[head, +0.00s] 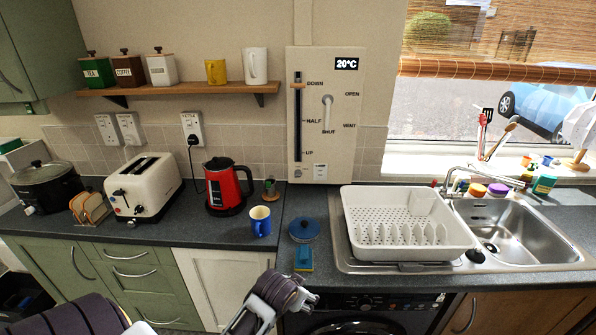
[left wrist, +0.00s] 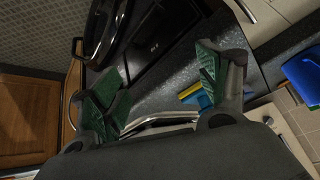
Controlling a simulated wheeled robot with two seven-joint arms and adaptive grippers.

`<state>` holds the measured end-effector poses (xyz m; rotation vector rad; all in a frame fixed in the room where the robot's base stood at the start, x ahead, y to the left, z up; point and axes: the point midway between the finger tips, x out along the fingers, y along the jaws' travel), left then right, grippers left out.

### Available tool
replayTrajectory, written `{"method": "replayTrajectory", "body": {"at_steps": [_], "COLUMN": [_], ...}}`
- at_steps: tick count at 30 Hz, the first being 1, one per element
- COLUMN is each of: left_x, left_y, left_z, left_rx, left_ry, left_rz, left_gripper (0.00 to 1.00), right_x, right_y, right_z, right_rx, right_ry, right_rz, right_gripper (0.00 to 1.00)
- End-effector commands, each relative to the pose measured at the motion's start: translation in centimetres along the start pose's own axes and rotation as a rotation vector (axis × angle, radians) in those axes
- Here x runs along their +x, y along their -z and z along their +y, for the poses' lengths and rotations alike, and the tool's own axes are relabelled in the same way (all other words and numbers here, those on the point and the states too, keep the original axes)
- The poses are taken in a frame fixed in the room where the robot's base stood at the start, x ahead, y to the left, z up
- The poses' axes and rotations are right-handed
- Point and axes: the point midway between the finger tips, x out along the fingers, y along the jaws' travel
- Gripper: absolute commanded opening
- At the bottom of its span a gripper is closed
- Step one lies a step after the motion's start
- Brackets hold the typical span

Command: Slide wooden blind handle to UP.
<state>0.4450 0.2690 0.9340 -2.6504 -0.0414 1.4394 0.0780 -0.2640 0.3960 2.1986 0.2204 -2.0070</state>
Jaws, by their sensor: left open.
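The wooden blind handle (head: 297,86) is a small light-wood bar on a dark vertical slot in the white wall panel (head: 345,135). It sits near the top of the slot, level with the label DOWN; HALF is lower and UP is near the slot's bottom. My left gripper (head: 308,298) is low in front of the counter edge, well below the panel and apart from the handle. In the left wrist view its green-padded fingers (left wrist: 165,92) are spread with nothing held between them. My right gripper is not in view.
A red kettle (head: 226,187) is left, a white dish rack (head: 405,222) right. A shelf (head: 180,89) ends beside the panel. The wooden blind (head: 500,70) covers the window's upper part.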

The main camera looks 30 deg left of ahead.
Motion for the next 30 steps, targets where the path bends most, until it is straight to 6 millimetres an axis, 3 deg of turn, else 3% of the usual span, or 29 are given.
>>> {"method": "replayTrajectory", "body": {"at_steps": [14, 30], "left_x": [0.9, 0.3], "left_y": [6.2, 19.9], "left_z": [-3.5, -11.6], "left_rx": [-0.044, -0.135], "left_ry": [0.075, 0.235], "left_rz": [0.147, 0.477], "left_gripper": [0.75, 0.75], "right_x": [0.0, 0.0], "right_y": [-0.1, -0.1], "right_z": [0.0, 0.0], "right_rx": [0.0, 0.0], "right_ry": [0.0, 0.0], "right_rz": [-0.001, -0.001], "right_gripper": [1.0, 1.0]}}
